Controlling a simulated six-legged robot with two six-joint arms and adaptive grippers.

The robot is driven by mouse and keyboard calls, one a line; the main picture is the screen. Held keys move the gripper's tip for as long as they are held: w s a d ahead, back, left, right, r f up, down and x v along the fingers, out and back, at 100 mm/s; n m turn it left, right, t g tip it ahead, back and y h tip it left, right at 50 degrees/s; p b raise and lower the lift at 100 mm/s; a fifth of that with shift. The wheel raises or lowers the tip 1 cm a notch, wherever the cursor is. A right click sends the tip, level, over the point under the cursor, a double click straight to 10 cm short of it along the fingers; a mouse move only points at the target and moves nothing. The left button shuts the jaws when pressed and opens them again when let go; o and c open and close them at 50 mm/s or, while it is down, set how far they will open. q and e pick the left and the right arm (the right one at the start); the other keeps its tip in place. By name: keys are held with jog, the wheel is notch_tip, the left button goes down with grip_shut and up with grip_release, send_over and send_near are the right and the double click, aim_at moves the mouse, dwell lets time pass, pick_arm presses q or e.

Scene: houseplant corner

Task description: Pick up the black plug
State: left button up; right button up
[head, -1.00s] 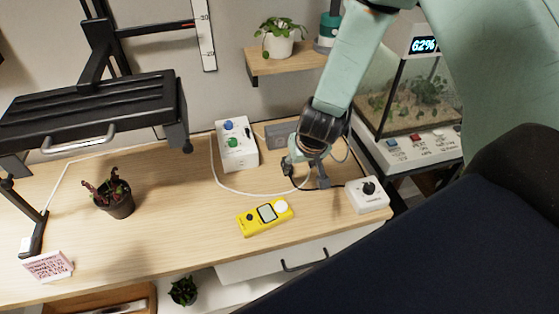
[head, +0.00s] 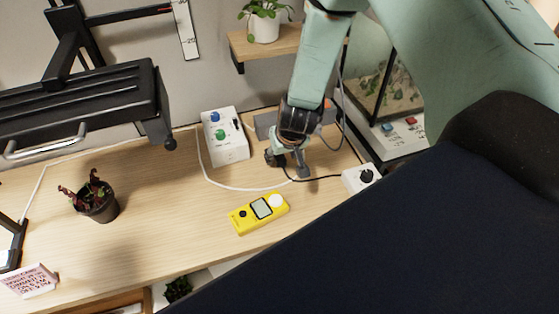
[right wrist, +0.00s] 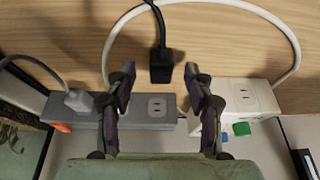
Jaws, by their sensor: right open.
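The black plug (right wrist: 161,69) lies on the wooden table in the right wrist view, its black cord leading away to the top of that picture. My right gripper (right wrist: 160,82) is open, with one finger on each side of the plug's near end in the picture. Whether the fingers touch it or are still above it, I cannot tell. In the head view my right gripper (head: 287,163) is low over the table, right of the white box. There the plug is hidden or too small to make out; only its black cord shows. My left gripper is not in view.
The white box with blue and green knobs (head: 226,143) stands left of the gripper. A yellow meter (head: 259,213), a white cable, a white knob box (head: 357,179) and a potted plant (head: 97,203) are also on the table.

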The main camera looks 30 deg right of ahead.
jog(key=shift+w+a+f, duration=0.2)
jog(key=shift+w+f, duration=0.2)
jog(key=shift+f, duration=0.3)
jog(key=shift+s+d, duration=0.1)
jog(key=shift+d, duration=0.2)
jog(key=shift+c, duration=0.3)
jog(key=shift+a, duration=0.2)
jog(key=c, duration=0.6)
jog(key=shift+d, duration=0.15)
grip_shut()
